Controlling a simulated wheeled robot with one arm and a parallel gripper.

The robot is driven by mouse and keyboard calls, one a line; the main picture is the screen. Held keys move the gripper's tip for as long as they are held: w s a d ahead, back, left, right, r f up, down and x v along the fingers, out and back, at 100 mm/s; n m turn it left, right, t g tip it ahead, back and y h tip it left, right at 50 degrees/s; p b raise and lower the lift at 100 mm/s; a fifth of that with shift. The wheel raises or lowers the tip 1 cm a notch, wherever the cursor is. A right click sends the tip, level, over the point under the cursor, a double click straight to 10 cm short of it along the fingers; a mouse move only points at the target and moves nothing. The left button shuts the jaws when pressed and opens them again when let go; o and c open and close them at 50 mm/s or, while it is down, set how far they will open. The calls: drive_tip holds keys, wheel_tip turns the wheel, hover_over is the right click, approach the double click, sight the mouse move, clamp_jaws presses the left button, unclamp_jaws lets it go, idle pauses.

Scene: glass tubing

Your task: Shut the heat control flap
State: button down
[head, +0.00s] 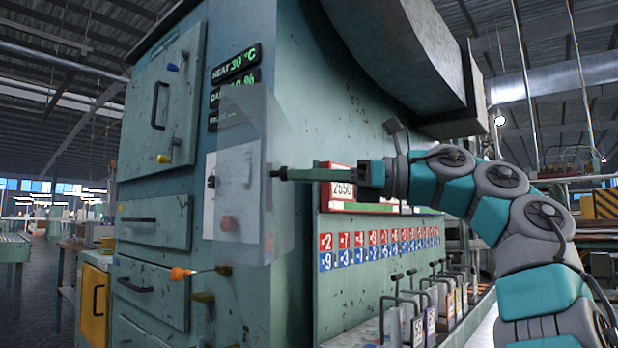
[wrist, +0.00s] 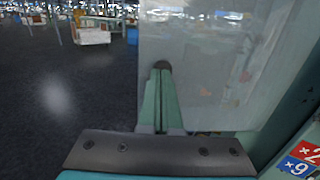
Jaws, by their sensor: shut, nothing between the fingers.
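The heat control flap (head: 268,150) is a clear, see-through panel on the front corner of the green machine in the head view. It stands out from the front face, partly in front of the displays and the control plate. My gripper (head: 275,173) reaches in from the right, with its shut, empty fingertips at the flap's right side. In the wrist view the closed fingers (wrist: 161,68) point at the flap (wrist: 210,50), with the tips at or very near its surface. I cannot tell whether they touch.
The control plate (head: 233,190) with a red knob is seen through the flap. Displays (head: 236,64) sit above it. An orange-tipped lever (head: 182,273) sticks out below. Red and blue number labels (head: 380,246) and several upright handles line the machine's right side. Open floor (wrist: 60,110) lies left in the wrist view.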

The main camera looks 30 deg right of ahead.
sight(268, 174)
drive_tip(key=shift+w+a+b, duration=0.1)
drive_tip(key=shift+a+b, duration=0.35)
drive_tip(key=shift+a, duration=0.1)
drive_tip(key=shift+w+a+m+t+h+b, duration=0.15)
drive_tip(key=shift+a+m+t+h+b, duration=0.15)
drive_tip(key=shift+a+m+t+h, duration=0.1)
drive_tip(key=shift+a+b, duration=0.3)
drive_tip(key=shift+a, duration=0.15)
drive_tip(key=shift+w+a+m+t+h+b, duration=0.2)
drive_tip(key=shift+a+m+t+h+b, duration=0.15)
drive_tip(key=shift+a+b, duration=0.2)
